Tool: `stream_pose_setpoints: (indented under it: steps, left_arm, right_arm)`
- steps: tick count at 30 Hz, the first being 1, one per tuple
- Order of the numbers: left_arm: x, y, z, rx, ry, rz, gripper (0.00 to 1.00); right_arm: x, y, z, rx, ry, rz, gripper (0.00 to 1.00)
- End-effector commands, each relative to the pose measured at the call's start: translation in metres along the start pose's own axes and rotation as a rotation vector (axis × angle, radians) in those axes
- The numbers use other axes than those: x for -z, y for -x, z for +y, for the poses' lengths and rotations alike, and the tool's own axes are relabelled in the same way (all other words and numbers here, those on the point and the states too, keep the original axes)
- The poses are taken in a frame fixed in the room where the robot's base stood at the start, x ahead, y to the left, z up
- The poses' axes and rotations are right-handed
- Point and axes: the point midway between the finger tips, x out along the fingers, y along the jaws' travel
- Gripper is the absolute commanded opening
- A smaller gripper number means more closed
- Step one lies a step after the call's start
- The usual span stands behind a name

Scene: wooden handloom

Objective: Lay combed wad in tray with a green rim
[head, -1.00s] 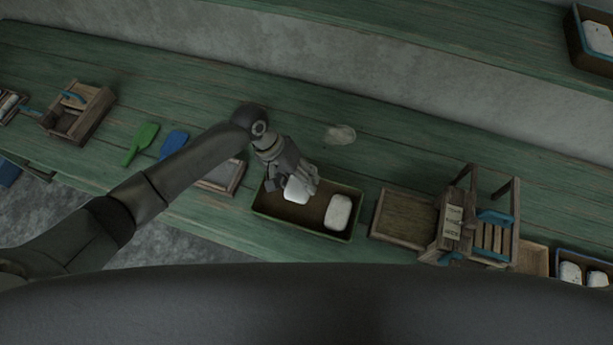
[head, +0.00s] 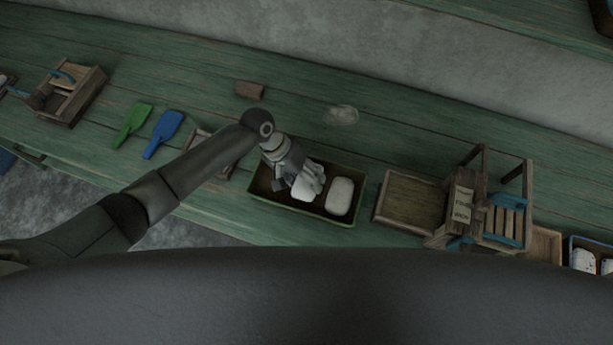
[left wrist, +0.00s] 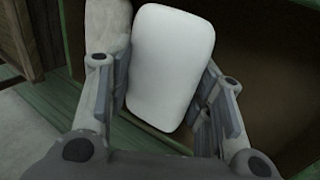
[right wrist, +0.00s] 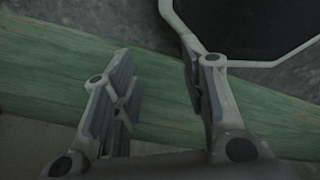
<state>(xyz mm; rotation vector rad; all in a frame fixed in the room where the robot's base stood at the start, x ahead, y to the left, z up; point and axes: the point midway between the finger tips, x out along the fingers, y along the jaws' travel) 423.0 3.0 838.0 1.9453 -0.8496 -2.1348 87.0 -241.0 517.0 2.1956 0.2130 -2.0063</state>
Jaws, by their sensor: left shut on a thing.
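The tray with a green rim (head: 300,208) stands on the green bench in the middle of the head view. My left gripper (head: 307,178) is over the tray, shut on a white wad (head: 302,191). The held wad (left wrist: 172,65) stands out between both fingers in the left wrist view; whether it touches the tray floor I cannot tell. A second white wad (head: 340,196) lies at the tray's right end, close beside the held one; part of it (left wrist: 107,30) shows behind the left finger. My right gripper (right wrist: 158,75) is open and empty, seen only in the right wrist view.
An empty wooden tray (head: 408,202) and a wooden frame with blue handles (head: 487,208) stand to the right. Green (head: 132,123) and blue (head: 163,133) paddles, a wooden box (head: 72,95) and a brown block (head: 249,90) are to the left. A pale tuft (head: 341,115) lies behind the tray.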

Motion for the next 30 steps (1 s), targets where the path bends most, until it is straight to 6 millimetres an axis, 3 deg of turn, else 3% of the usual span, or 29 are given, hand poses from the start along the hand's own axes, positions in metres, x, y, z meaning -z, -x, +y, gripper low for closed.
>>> stream_pose_setpoints:
  steps: [12, 26, 27, 30]
  left_arm:
    - [0.000, -0.003, -0.002, 0.000, 0.001, 0.000, 0.29]
    - [-0.001, -0.004, -0.001, -0.001, 0.000, 0.000, 0.29]
    - [-0.001, -0.004, -0.001, -0.001, 0.000, 0.000, 0.50]
    - [-0.001, -0.004, -0.001, -0.001, 0.000, 0.000, 0.63]
  right_arm:
    - [0.003, -0.002, -0.011, 0.014, 0.000, 0.004, 0.40]
    - [0.002, 0.003, -0.006, 0.008, 0.002, 0.003, 0.40]
    - [0.002, 0.003, -0.005, 0.007, 0.002, 0.003, 0.40]
    - [0.002, 0.003, -0.004, 0.005, 0.002, 0.002, 0.40]
